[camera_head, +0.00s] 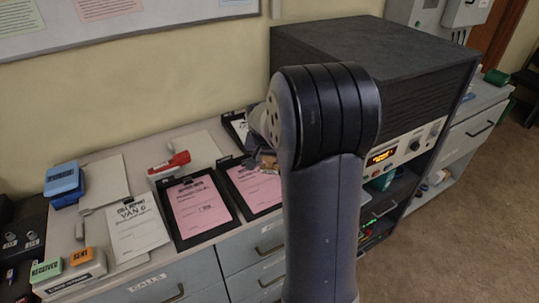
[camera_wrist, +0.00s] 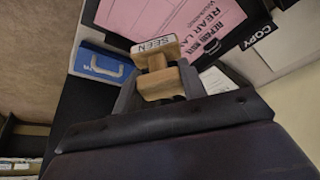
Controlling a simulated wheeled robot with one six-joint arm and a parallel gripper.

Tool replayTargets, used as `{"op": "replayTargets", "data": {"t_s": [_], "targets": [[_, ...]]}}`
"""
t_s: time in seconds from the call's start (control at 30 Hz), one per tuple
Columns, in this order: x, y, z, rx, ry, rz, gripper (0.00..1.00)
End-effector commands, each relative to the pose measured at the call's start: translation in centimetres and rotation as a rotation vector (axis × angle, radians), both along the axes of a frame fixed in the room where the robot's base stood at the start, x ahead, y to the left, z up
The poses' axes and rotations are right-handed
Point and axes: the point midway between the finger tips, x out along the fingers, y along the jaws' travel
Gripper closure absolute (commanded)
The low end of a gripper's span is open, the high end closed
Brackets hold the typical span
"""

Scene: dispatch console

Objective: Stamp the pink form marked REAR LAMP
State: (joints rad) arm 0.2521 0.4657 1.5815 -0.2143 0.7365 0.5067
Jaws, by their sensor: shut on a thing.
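My gripper (camera_wrist: 158,84) is shut on a wooden stamp (camera_wrist: 158,52) whose label reads SEEN. In the wrist view, the pink form (camera_wrist: 172,20) with "REAR LA" readable lies on a dark clipboard just beyond the stamp. The stamp is in front of its edge, and I cannot tell whether it touches the paper. In the head view two pink forms lie side by side on black clipboards: a left one (camera_head: 198,207) and a right one (camera_head: 252,190), partly hidden by my arm. Their small titles are not clearly readable there. My arm mostly hides the gripper there.
A rack at the front left holds a green RECEIVED stamp (camera_head: 46,270) and an orange SENT stamp (camera_head: 81,256). A white VAN 6 sheet (camera_head: 137,230), red stapler (camera_head: 170,163) and blue box (camera_head: 63,181) share the counter. A large dark cabinet (camera_head: 375,50) stands right.

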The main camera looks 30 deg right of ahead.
Motion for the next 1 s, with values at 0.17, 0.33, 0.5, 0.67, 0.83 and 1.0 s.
{"op": "replayTargets", "data": {"t_s": [0.17, 0.33, 0.5, 0.67, 0.83, 1.0], "targets": [[0.0, 0.0, -1.8, 0.001, 0.001, 0.000, 0.75], [0.0, 0.0, -3.6, 0.000, 0.001, 0.001, 0.75], [0.0, 0.0, -5.1, 0.000, 0.000, 0.001, 0.75], [0.0, 0.0, -5.6, 0.000, -0.001, 0.000, 0.75], [0.0, 0.0, -5.5, 0.000, -0.001, 0.000, 0.75], [0.0, 0.0, -5.5, -0.001, -0.001, 0.000, 0.75]]}}
